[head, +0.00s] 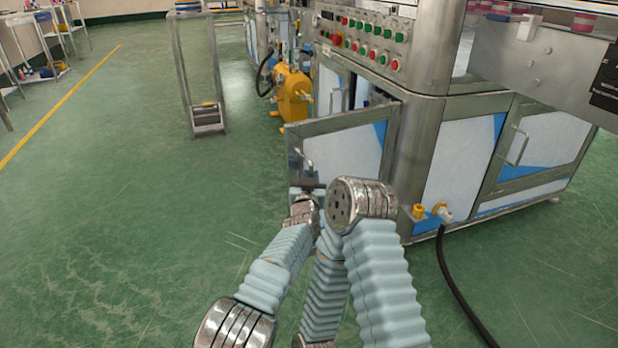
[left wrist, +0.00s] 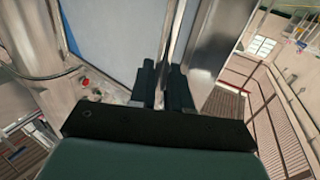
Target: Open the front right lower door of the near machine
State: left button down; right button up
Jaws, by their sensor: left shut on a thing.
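The lower door (head: 343,150) of the near machine (head: 440,120) has a metal frame and a white and blue panel. It stands swung outward, with the dark opening (head: 358,90) showing behind it. My left gripper (head: 306,168) is at the door's outer left edge, partly hidden by my arm. In the left wrist view its two dark fingers (left wrist: 163,88) are shut on a thin upright metal bar (left wrist: 175,48), which looks like the door's handle. The door's panel (left wrist: 115,35) lies to the left there. My right gripper is not in view.
A control panel (head: 365,38) with coloured buttons sits above the opening. A yellow machine part (head: 293,95) and a metal frame stand (head: 207,115) stand behind. The green floor (head: 120,200) at left is clear.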

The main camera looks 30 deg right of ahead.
pick_arm(q)
jog(key=shift+s+d, duration=0.35)
jog(key=shift+d, duration=0.05)
jog(key=c, duration=1.2)
grip_release()
jog(key=shift+d, duration=0.1)
jog(key=shift+w, duration=0.1)
jog(key=shift+w+a, duration=0.1)
jog(key=shift+a, duration=0.1)
jog(key=b+v, duration=0.9)
jog(key=v, duration=0.4)
jog(key=shift+s+a, duration=0.2)
jog(key=shift+s, duration=0.15)
